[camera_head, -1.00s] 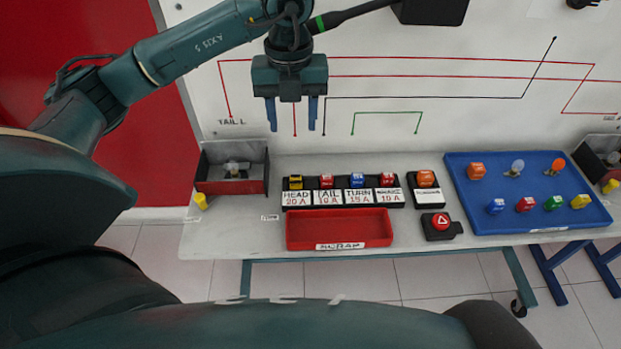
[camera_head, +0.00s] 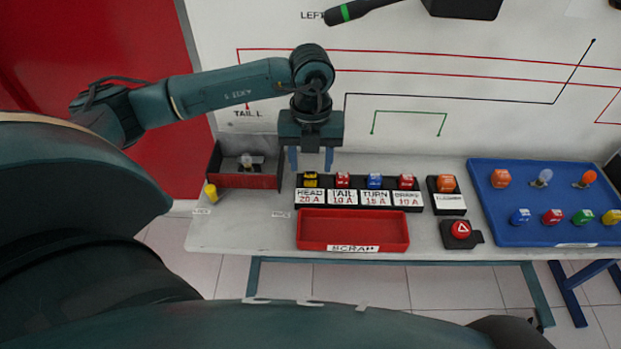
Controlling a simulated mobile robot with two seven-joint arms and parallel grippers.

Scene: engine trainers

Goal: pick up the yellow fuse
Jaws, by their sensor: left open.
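A yellow fuse (camera_head: 311,180) sits in the left slot of the black fuse block (camera_head: 359,208), above the label HEAD 20 A. Another yellow piece (camera_head: 611,217) lies at the front right of the blue tray (camera_head: 520,237). My left gripper (camera_head: 310,160) points down with its two blue fingers apart and nothing between them. Its fingertips show just above the yellow fuse in the block, apart from it; the exact height is hard to tell. My right gripper is not in view.
Red and blue fuses fill the block's other slots. A red scrap bin (camera_head: 352,248) stands in front. A red-fronted lamp box (camera_head: 243,180) is at left, with a yellow cap (camera_head: 211,193) beside it. A red button (camera_head: 461,230) is at right. The wall panel (camera_head: 420,80) rises behind.

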